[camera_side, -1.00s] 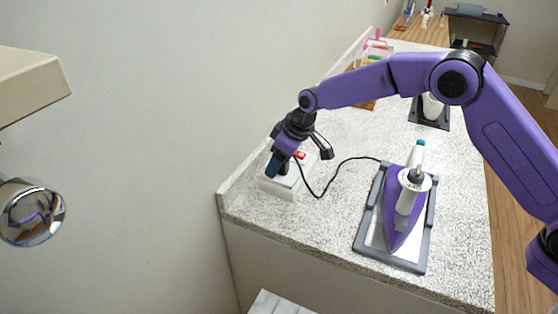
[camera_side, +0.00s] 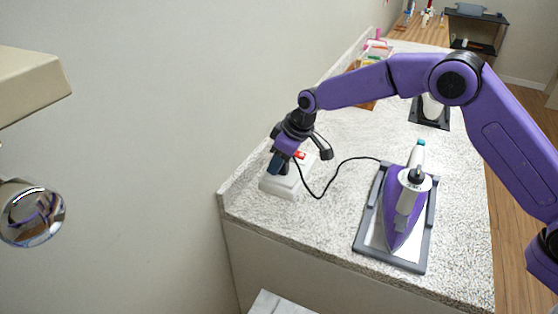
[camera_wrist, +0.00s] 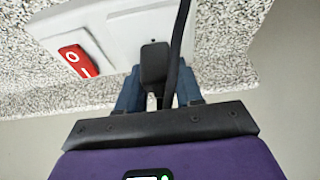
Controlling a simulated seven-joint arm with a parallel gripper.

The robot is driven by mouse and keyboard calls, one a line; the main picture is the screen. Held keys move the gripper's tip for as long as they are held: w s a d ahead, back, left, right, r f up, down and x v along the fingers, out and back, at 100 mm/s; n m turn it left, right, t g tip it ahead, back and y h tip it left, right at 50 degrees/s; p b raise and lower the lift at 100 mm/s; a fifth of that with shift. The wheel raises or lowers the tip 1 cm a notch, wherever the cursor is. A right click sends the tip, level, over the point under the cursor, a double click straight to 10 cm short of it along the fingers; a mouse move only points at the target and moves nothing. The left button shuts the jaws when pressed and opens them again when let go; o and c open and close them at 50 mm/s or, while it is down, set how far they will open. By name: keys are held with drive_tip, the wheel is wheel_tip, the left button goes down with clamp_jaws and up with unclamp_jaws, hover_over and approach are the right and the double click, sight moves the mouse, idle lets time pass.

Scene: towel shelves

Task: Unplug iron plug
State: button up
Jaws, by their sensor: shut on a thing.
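The black iron plug (camera_wrist: 154,66) is at the white socket box (camera_wrist: 118,25), against its face, with the cord rising from it in the wrist view. I cannot tell whether its pins are still fully in the socket. My gripper (camera_wrist: 158,92) is shut on the plug, with a blue finger on either side. In the side view my gripper (camera_side: 277,164) is at the socket box (camera_side: 283,184), and hides the plug. The black cord (camera_side: 335,175) runs to the purple and white iron (camera_side: 405,208), which rests on a grey-framed stand (camera_side: 361,240).
The socket box has a red switch (camera_wrist: 78,61) beside the plug. A wall (camera_side: 150,150) stands close on the left. Another dark stand (camera_side: 430,115) with a white object is farther back.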

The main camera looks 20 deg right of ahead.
drive_tip(key=shift+r, duration=2.3)
drive_tip(key=shift+r, duration=2)
